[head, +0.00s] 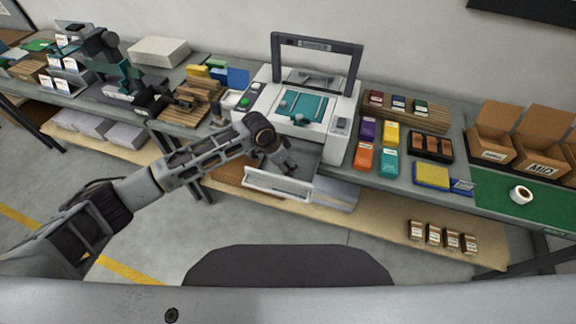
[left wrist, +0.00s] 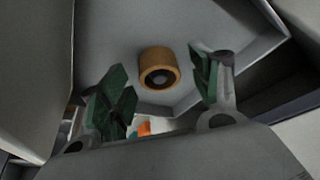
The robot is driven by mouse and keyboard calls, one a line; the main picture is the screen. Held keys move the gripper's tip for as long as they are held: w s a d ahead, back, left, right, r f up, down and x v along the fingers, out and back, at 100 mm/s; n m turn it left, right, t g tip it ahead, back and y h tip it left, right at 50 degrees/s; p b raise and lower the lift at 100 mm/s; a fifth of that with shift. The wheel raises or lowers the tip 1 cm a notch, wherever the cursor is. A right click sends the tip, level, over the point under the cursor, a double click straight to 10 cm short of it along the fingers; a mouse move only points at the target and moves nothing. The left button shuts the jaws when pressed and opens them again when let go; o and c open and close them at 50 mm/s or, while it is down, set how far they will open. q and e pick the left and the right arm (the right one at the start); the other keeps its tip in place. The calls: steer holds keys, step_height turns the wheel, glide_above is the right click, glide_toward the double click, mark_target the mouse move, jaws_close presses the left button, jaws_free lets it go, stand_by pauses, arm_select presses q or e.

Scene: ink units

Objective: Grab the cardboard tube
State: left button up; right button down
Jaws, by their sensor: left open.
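The cardboard tube (left wrist: 158,68) is a short tan-brown cylinder with a dark hollow end. It lies in the open grey drawer (head: 279,186) of the white machine (head: 300,105). The drawer's inner wall (left wrist: 110,35) also shows in the left wrist view. My left gripper (head: 287,166) reaches over the drawer. In the left wrist view its green-padded fingers (left wrist: 160,88) are spread wide, one to each side of the tube in the picture, with nothing between the pads touching it that I can see. The tube is hidden in the head view. My right gripper is not in view.
The machine's raised dark frame (head: 317,45) stands behind the drawer. Coloured boxes (head: 377,145) lie to its right, and a white roll (head: 521,195) sits on a green mat (head: 490,206). Wooden slats (head: 190,105) are at left. A lower shelf (head: 365,220) runs beneath.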

arm_select(q)
steer(key=shift+c, duration=0.2)
steer(key=c, duration=0.8)
steer(key=shift+r+b, duration=0.55)
steer(key=shift+r, duration=4.45)
